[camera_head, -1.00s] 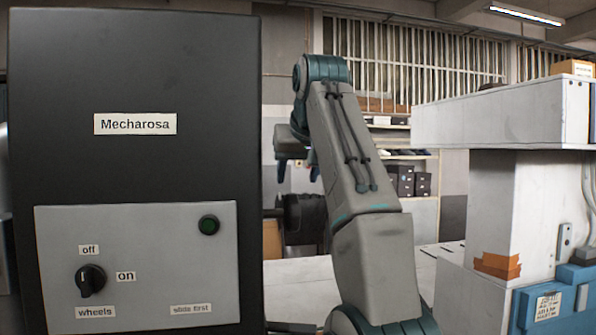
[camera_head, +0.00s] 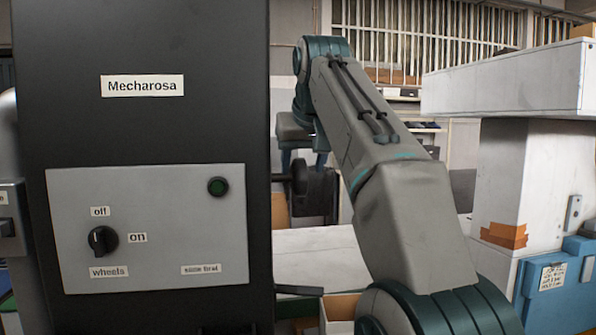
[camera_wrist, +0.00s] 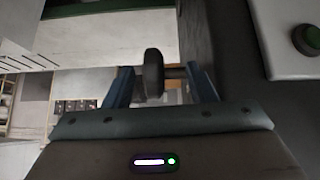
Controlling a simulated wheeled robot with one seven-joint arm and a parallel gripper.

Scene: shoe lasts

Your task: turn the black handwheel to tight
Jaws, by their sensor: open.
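The black handwheel (camera_head: 322,190) sits on a shaft at the right side of the black Mecharosa machine (camera_head: 150,45). In the wrist view the handwheel (camera_wrist: 153,78) shows edge-on, upright, between my two spread blue fingers. My gripper (camera_head: 303,163) hangs from the arm just above the handwheel in the head view, and it also shows in the wrist view (camera_wrist: 160,88). It is open and holds nothing. There is a gap on both sides of the wheel in the wrist view. I cannot tell the wheel's turn angle or any tight mark.
The machine's grey panel (camera_head: 148,228) has a black off/on knob (camera_head: 103,240) and a dark green button (camera_head: 217,186). The machine's side wall stands close to the right finger in the wrist view. A white structure (camera_head: 505,180) with a blue part stands at the right.

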